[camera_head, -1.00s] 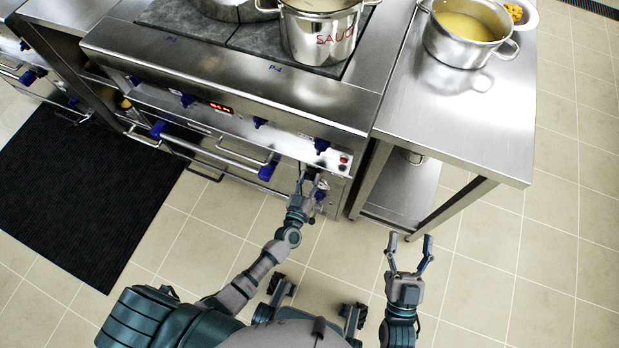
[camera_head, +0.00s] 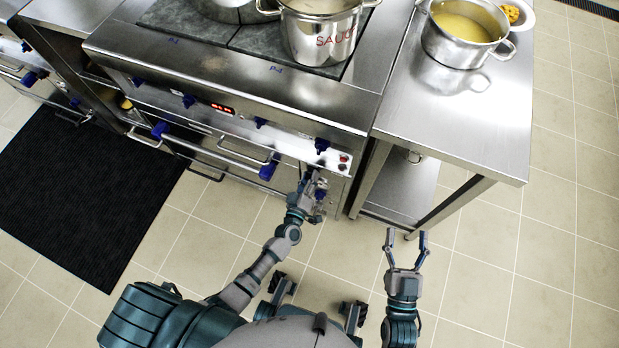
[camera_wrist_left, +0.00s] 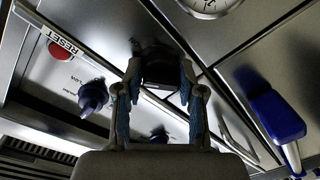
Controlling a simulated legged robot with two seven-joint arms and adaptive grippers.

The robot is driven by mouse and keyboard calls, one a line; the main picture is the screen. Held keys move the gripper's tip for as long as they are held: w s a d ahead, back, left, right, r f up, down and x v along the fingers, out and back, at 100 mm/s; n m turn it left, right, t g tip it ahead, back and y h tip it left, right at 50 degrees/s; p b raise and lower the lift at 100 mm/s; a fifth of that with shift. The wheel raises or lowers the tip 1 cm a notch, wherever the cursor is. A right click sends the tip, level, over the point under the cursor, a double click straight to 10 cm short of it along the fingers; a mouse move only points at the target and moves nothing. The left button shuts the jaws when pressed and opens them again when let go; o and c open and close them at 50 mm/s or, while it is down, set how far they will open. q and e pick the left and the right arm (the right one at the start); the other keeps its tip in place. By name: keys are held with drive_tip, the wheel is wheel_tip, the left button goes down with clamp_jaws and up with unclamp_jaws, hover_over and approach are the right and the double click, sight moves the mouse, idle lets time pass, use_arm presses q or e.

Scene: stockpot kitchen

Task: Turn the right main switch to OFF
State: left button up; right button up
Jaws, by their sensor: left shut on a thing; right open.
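My left gripper (camera_head: 309,181) is at the lower right of the stove front. In the left wrist view its two fingers (camera_wrist_left: 160,95) are closed on a dark block-like switch handle (camera_wrist_left: 161,66), which I take to be the right main switch. A blue knob (camera_head: 321,194) shows just right of the gripper in the head view. My right gripper (camera_head: 406,243) is open and empty over the floor, below the steel side table.
In the wrist view a red button (camera_wrist_left: 62,52) by a RESET label and a dark blue knob (camera_wrist_left: 93,96) lie left of the fingers. A blue handle (camera_wrist_left: 275,115) and a round gauge (camera_wrist_left: 210,4) are right. The steel side table (camera_head: 455,125) holds a pot (camera_head: 460,52).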

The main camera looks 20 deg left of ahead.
use_arm(q)
drive_tip(key=n, duration=0.2)
drive_tip(key=shift+w+r+n, duration=0.2)
drive_tip(key=shift+r+n, duration=0.1)
drive_tip(key=shift+n, duration=0.1)
drive_tip(key=n, duration=0.2)
drive_tip(key=shift+a+n, duration=0.25)
drive_tip(key=shift+n, duration=0.05)
drive_tip(key=shift+n+b, duration=0.4)
drive_tip(key=shift+n, duration=0.4)
drive_tip(key=shift+a+f+n+h+b, duration=0.1)
drive_tip(key=shift+n+h+b, duration=0.35)
drive_tip(key=shift+n, duration=1.45)
use_arm(e)
drive_tip(key=shift+s+d+r+m+t, duration=0.1)
drive_tip(key=shift+s+r+t, duration=0.25)
drive_tip(key=shift+r+t, duration=0.25)
drive_tip(key=shift+s+d+r+m+t, duration=0.1)
drive_tip(key=shift+s+r+t, duration=0.2)
drive_tip(key=shift+r+t, duration=0.3)
drive_tip(key=shift+s+d+r+m+t, duration=0.1)
drive_tip(key=shift+s+r+t, duration=0.25)
drive_tip(key=shift+r+t, duration=0.2)
